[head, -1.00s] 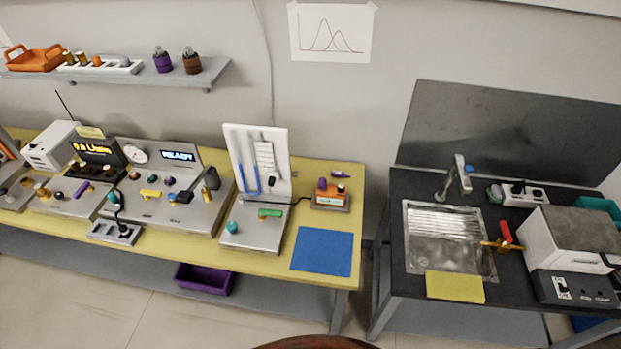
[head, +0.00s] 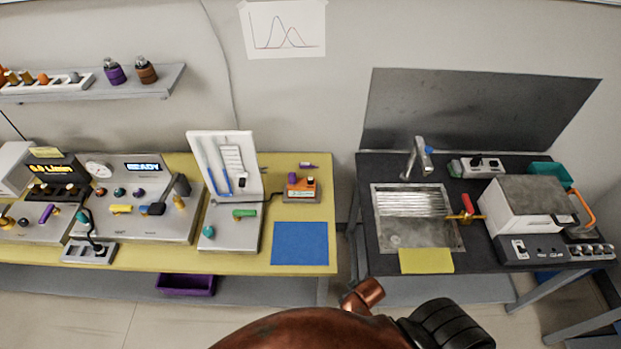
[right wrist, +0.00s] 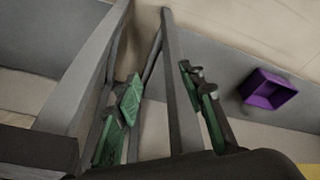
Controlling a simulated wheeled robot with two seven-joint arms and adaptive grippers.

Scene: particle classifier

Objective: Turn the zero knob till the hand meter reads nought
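My left gripper is not in view.
A blue mat (head: 300,244) lies in front of the orange box. A white upright board (head: 222,150) stands to its left. A purple bin (head: 186,285) sits below the bench and shows in the right wrist view (right wrist: 268,89). A dark sink bench (head: 480,259) stands right, across a gap.

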